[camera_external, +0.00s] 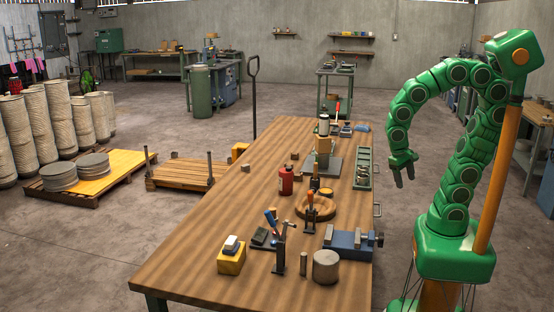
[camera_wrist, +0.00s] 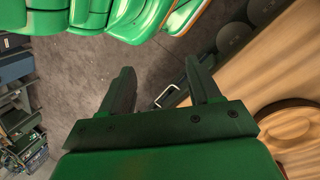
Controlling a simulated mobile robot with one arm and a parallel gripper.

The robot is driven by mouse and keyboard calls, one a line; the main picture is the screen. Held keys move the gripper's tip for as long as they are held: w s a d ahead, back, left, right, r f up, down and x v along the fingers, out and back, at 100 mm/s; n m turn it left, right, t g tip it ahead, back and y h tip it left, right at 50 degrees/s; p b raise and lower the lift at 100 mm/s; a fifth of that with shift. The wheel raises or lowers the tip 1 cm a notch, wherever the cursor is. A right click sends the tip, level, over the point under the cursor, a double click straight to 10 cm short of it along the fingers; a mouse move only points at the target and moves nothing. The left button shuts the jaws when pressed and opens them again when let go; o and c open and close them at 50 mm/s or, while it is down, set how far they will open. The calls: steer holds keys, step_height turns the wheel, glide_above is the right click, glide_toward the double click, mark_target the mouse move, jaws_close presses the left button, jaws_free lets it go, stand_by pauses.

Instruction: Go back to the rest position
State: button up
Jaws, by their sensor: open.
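My gripper (camera_external: 403,170) hangs down beside the right edge of the wooden table, at the end of my curved green arm. Its fingers are apart with nothing between them. In the wrist view my gripper (camera_wrist: 160,88) shows two spread dark green fingers above the grey floor. A round wooden bowl (camera_external: 316,209) lies on the table, to the left of my gripper and partly hidden by an orange-handled tool. The bowl also shows at the right edge of the wrist view (camera_wrist: 290,128).
The wooden table (camera_external: 215,235) carries a blue vise (camera_external: 348,242), a red bottle (camera_external: 286,180), a grey cylinder (camera_external: 326,267), a yellow block (camera_external: 231,261) and a green tray (camera_external: 363,168). Metal drawer handles stick out from its right side. Pallets stand left; the floor there is partly clear.

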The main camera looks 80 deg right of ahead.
steer(key=s+n, duration=0.1)
steer(key=n, duration=0.2)
steer(key=r+n+t, duration=0.1)
steer(key=n, duration=0.2)
steer(key=s+r+n, duration=0.1)
steer(key=n, duration=0.1)
steer(key=shift+s+d+r+n+t+y, duration=0.1)
steer(key=shift+s+r+n+t+y, duration=0.2)
steer(key=shift+s+n+y, duration=0.1)
stand_by(0.6)
